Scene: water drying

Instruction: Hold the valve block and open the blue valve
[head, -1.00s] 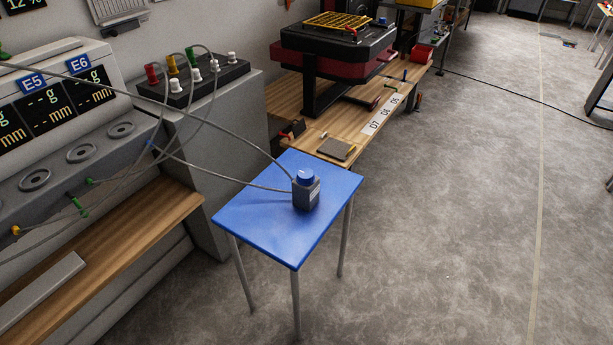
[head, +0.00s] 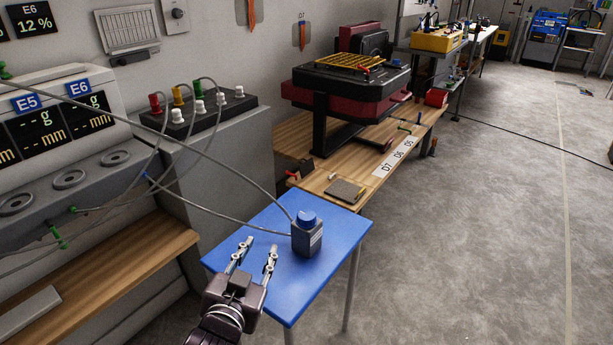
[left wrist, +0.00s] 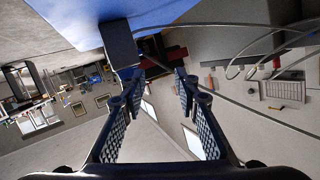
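The valve block (head: 307,240) is a dark grey upright box with a blue round valve (head: 306,217) on top. It stands on the blue table (head: 340,262), and thin grey hoses run to it from the left. My left gripper (head: 258,247) is open and empty over the table, a little left of and nearer than the block, not touching it. In the left wrist view the block (left wrist: 118,45) shows beyond and left of the spread fingers (left wrist: 158,88). The blue valve is not clearly visible there. My right gripper is not in view.
A grey machine with displays (head: 60,130) and a wooden ledge (head: 100,255) stands at the left. A black box with coloured plugs (head: 198,112) sits behind. A wooden bench (head: 345,185) with a black and red device (head: 345,90) adjoins the table's far side.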

